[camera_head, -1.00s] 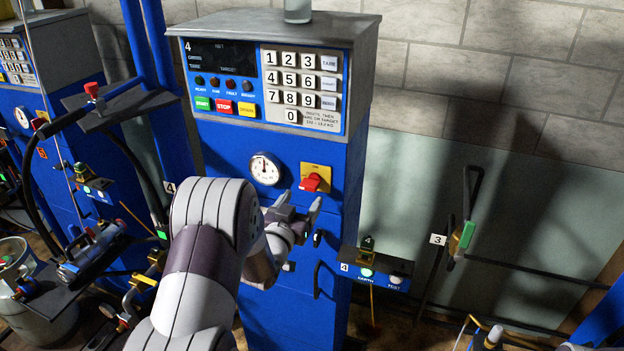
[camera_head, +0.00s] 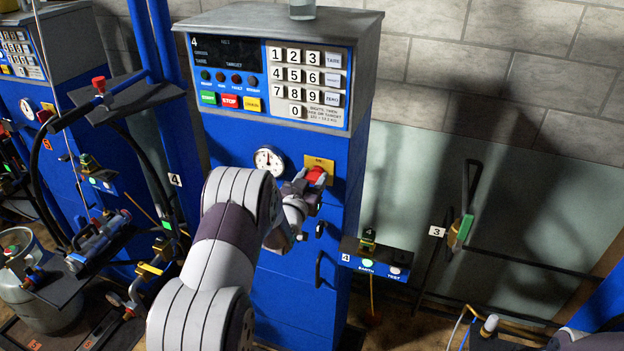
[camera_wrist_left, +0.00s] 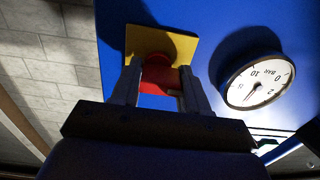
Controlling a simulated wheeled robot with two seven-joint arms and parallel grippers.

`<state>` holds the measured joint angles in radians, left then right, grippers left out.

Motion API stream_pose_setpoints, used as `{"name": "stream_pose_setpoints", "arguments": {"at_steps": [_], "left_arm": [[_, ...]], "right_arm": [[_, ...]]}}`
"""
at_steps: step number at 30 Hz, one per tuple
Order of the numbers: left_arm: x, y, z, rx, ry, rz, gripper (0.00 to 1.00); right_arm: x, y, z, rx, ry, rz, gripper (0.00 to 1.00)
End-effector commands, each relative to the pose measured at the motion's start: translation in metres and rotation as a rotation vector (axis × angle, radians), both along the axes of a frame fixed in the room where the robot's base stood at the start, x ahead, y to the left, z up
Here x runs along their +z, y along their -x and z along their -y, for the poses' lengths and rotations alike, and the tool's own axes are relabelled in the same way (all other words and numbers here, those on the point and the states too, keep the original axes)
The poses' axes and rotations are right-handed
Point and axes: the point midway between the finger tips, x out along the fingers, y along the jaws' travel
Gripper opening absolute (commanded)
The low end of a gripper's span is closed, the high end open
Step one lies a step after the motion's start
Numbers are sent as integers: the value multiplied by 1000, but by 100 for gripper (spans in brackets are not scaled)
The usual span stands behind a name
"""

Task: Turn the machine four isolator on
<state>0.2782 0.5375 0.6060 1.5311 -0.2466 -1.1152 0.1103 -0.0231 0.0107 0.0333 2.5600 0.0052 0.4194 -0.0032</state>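The machine four isolator is a red rotary knob (camera_head: 315,174) on a yellow plate (camera_head: 322,163), on the front of the blue cabinet marked 4 (camera_head: 228,146). My left gripper (camera_head: 311,183) is at the knob and partly hides it in the head view. In the left wrist view the red knob (camera_wrist_left: 158,76) lies between my two fingers (camera_wrist_left: 157,88), with the yellow plate behind it. The fingers are on both sides of the knob and very close to it. I cannot tell whether both press on it. My right gripper is not in view.
A round gauge (camera_head: 269,161) is left of the knob. The keypad panel (camera_head: 304,80) is above it.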

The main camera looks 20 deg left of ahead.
Motion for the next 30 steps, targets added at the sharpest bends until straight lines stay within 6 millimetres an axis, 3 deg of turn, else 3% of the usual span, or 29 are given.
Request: {"name": "stream_pose_setpoints", "arguments": {"at_steps": [11, 30], "left_arm": [[-3, 0, 0, 1, -92, -1, 14], [-4, 0, 0, 4, -662, -30, 14]], "right_arm": [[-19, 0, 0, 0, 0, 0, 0], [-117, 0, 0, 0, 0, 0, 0]]}}
